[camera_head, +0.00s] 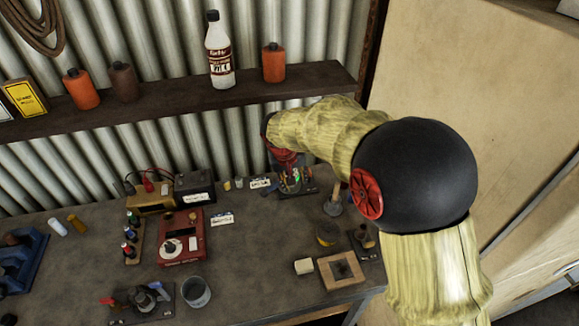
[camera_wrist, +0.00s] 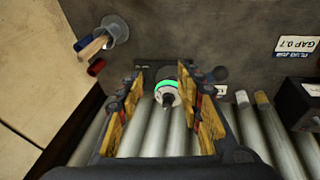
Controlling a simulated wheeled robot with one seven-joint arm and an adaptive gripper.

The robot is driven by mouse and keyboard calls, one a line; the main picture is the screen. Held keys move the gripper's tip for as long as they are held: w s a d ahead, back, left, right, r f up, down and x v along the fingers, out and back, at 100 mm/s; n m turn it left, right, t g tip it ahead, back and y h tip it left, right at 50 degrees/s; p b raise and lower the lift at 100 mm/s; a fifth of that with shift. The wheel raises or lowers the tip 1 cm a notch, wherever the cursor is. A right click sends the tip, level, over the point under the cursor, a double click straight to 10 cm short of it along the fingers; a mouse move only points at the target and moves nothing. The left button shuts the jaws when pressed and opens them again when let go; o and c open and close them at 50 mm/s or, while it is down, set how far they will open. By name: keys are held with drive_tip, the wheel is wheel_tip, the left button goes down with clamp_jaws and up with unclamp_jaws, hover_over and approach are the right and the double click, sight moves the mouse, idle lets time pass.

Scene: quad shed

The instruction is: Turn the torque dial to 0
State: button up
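My gripper (camera_wrist: 161,72) is open, its two yellow-padded fingers on either side of a small round knob-like piece (camera_wrist: 165,88) with a white body, a bright green ring and a dark tip. Gaps show on both sides, and I cannot tell whether either finger touches it. In the head view my gripper (camera_head: 291,174) is over a dark board at the back of the bench, and hides most of what is there. A red box (camera_head: 190,232) with a white round dial (camera_head: 172,247) stands further left. No torque marking or dial reading is legible, so I cannot tell which is the torque dial.
A metal cup holding a wooden-handled tool (camera_wrist: 115,30) and a small red cylinder (camera_wrist: 96,67) are near my gripper. A black box (camera_head: 195,186), a shelf with bottles (camera_head: 180,96) and a wooden frame (camera_head: 342,270) surround the area.

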drive_tip(key=w+a+r+m+t, duration=0.1)
drive_tip(key=w+a+r+m, duration=0.2)
drive_tip(key=w+r+m, duration=0.35)
drive_tip(key=shift+n, duration=0.45)
drive_tip(key=x, duration=0.9)
drive_tip(key=b+x, duration=0.1)
drive_tip(key=x, duration=0.4)
drive_tip(key=shift+w+a, duration=0.35)
drive_tip(key=shift+w, duration=0.1)
drive_tip(key=c, duration=0.3)
clamp_jaws()
